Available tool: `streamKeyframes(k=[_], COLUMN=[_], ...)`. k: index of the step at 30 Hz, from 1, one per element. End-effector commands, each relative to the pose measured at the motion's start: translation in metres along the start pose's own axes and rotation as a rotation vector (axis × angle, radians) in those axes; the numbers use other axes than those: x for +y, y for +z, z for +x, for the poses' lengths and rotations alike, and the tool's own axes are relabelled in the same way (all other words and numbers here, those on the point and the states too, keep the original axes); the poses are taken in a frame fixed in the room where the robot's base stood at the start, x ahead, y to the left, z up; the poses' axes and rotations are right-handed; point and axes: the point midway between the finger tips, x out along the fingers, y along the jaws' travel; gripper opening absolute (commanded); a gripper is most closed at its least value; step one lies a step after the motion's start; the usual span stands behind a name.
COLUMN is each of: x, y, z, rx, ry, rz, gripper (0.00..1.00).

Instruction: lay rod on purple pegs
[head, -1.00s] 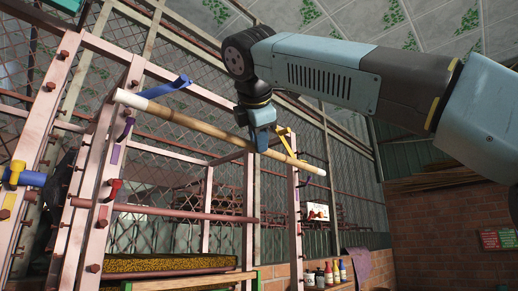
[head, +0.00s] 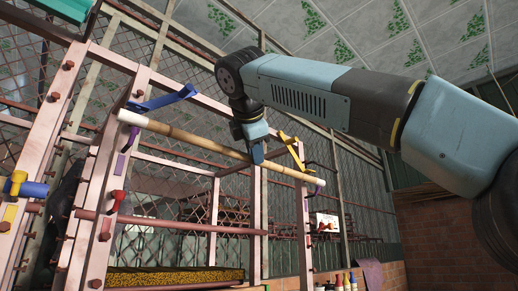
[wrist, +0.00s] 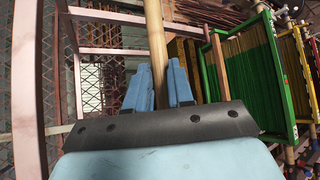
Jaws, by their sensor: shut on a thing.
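The rod (head: 200,143) is long and tan with white ends. It slants down to the right across the pink rack (head: 140,88) in the head view. My gripper (head: 257,156) is shut on it, right of its middle. In the wrist view the rod (wrist: 155,35) runs away between the two blue fingers. The left purple peg (head: 129,140) is just below the rod's left end. The right purple peg (head: 319,189) is just under the right end. I cannot tell whether the rod touches either peg.
A blue peg (head: 165,101) and a yellow peg (head: 291,147) stick out above the rod. A red peg (head: 117,198) and a dark red bar (head: 170,222) are lower. Green and yellow framed screens (wrist: 243,75) stand at the right in the wrist view.

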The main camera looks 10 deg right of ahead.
Motion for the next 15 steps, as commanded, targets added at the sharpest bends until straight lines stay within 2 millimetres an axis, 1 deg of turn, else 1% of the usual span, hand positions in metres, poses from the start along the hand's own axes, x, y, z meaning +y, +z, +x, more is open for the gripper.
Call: streamKeyframes(k=[9,15], x=[0.015,0.003], y=[-0.016,-0.021], z=[0.015,0.022], rx=[0.000,0.000], ry=[0.001,-0.001], rz=[-0.001,-0.001], gripper=[0.00,0.00])
